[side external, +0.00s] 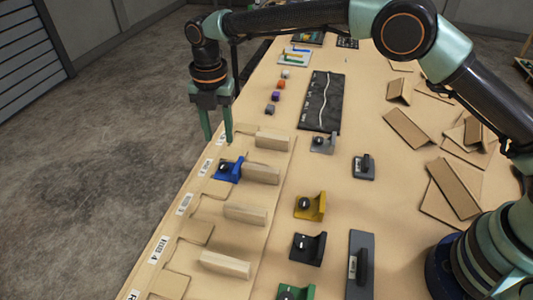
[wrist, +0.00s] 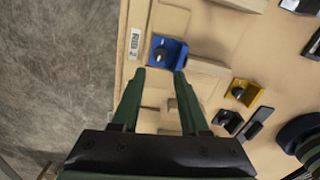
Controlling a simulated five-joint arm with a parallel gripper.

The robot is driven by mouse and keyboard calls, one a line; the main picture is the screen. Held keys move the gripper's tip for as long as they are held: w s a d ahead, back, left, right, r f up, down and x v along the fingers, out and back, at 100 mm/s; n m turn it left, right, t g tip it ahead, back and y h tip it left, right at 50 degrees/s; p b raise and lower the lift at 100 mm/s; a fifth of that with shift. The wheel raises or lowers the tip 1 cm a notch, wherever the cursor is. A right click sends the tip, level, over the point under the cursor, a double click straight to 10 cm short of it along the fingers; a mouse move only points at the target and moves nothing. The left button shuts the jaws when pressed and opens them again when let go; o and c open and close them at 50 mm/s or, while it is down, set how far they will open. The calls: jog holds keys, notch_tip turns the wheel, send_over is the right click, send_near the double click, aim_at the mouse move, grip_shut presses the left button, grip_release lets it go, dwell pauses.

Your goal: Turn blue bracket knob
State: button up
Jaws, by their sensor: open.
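The blue bracket (side external: 229,170) with its dark round knob (side external: 224,168) sits in a slot of the wooden fixture near the table's left edge, against a wooden block.
Wooden blocks (side external: 246,213) line the fixture. Grey (side external: 323,143), yellow (side external: 311,207), black (side external: 309,248) and green (side external: 296,292) brackets stand to the right. Small cubes (side external: 275,97) and a black mat (side external: 321,101) lie further back. Cardboard pieces (side external: 408,129) are at right.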

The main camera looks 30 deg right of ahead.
aim_at(223, 165)
notch_tip(223, 165, down, 9)
jog(key=shift+r, duration=0.1)
dwell(0.3)
grip_shut()
